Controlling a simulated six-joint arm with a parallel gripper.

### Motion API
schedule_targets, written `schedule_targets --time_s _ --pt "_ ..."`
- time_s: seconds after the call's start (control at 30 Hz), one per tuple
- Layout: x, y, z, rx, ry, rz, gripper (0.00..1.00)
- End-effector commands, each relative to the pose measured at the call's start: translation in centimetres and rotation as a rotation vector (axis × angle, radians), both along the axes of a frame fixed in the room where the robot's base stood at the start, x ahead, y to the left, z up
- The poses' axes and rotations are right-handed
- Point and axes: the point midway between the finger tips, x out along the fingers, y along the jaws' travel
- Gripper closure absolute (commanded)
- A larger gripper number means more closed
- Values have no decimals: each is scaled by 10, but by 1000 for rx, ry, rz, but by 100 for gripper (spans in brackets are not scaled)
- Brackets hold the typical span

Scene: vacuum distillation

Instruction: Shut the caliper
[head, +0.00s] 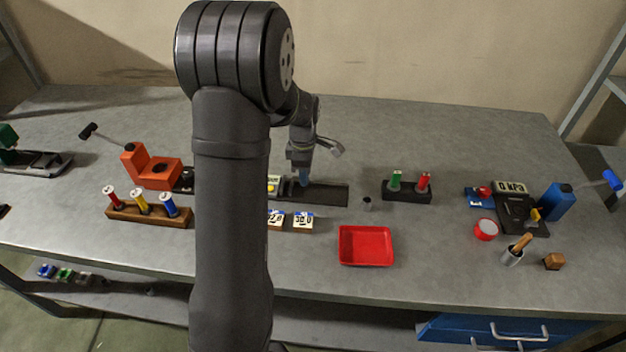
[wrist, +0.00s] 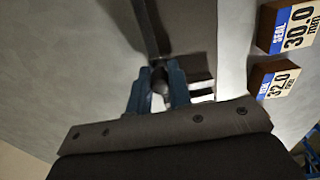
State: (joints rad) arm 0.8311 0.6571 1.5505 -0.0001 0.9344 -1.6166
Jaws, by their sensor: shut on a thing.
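The caliper (head: 325,194) lies on the grey bench as a long dark bar. Its left part is partly hidden behind my arm, where a bit of a yellow and white piece shows. My gripper (head: 304,180) is down at the bar, near its middle. In the wrist view, the blue fingers of my gripper (wrist: 158,88) are closed around a small grey rounded piece, which seems to be the caliper's slider knob (wrist: 159,79). The dark caliper bar (wrist: 149,30) runs away from the fingers toward the top of that view. The jaw opening cannot be seen.
Blocks marked 30.0 (wrist: 298,26) and 32.0 (wrist: 279,80) sit beside the caliper. A red tray (head: 366,246) is in front, with a small grey cup (head: 367,203) behind it. A dark holder (head: 407,191) stands right. A wooden rack (head: 150,215) stands left.

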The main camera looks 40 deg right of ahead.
Motion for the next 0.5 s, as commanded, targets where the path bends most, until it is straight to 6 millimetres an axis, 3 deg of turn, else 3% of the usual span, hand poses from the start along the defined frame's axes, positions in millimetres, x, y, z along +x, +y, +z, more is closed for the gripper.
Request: schedule_targets --time_s 0.5 --pt "11 10 1 -1 -1 0 98"
